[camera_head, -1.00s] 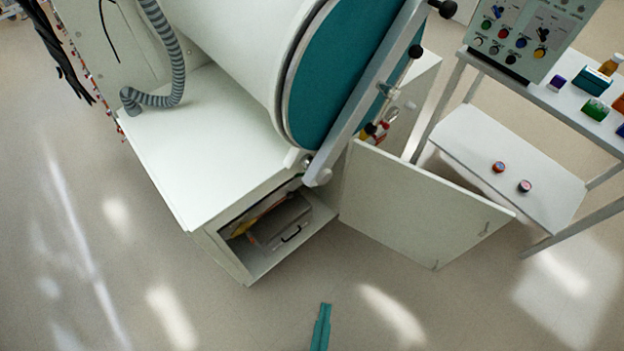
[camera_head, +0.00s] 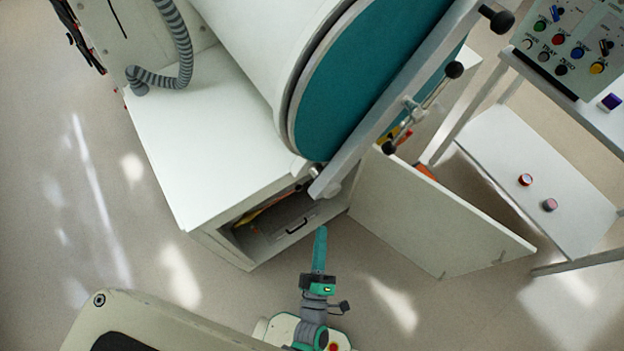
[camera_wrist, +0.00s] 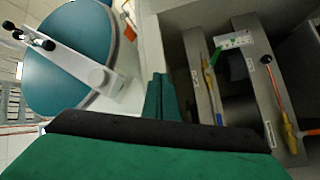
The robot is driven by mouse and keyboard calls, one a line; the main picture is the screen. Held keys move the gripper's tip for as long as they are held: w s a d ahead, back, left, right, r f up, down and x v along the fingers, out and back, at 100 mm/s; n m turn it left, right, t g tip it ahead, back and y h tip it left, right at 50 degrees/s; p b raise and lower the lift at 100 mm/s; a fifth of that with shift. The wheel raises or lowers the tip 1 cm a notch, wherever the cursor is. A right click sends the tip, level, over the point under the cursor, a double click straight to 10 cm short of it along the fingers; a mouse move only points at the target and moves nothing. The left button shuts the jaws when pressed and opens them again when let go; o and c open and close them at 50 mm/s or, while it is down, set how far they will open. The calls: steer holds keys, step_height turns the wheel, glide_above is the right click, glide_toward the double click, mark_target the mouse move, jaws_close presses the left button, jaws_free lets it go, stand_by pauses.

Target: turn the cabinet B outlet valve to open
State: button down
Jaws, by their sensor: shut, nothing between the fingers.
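The open cabinet under the glovebox (camera_head: 215,245) shows its dark inside, with a yellow part (camera_head: 262,212) partly visible. My gripper (camera_head: 321,232) is shut and empty just in front of the opening. Its closed fingers (camera_wrist: 161,98) are left of both fittings and apart from them.
The cabinet door (camera_head: 430,215) hangs open to the right. The round teal glovebox door (camera_head: 365,75) and its bar overhang the opening. A white shelf stand (camera_head: 540,165) with small jars and a control panel (camera_head: 575,45) stands right. Floor in front is clear.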

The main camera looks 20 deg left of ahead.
steer(key=w+a+f+n+g+y, duration=0.2)
steer(key=w+f+n+g+y, duration=0.3)
steer(key=w+f+n, duration=0.55)
steer(key=w+a+f+n+g+y, duration=0.2)
steer(key=w+f+n+g+y, duration=0.5)
steer(key=n, duration=0.7)
steer(key=w+a+r+t+h, duration=0.1)
steer(key=w+a+t+h, duration=0.1)
steer(key=w+a, duration=0.3)
steer(key=shift+w+a+r, duration=0.2)
steer(key=shift+w+a, duration=0.2)
steer(key=shift+a, duration=0.2)
steer(key=shift+w+d, duration=0.1)
steer(key=shift+d, duration=0.1)
steer(key=shift+r+n, duration=0.1)
steer(key=shift+n, duration=0.15)
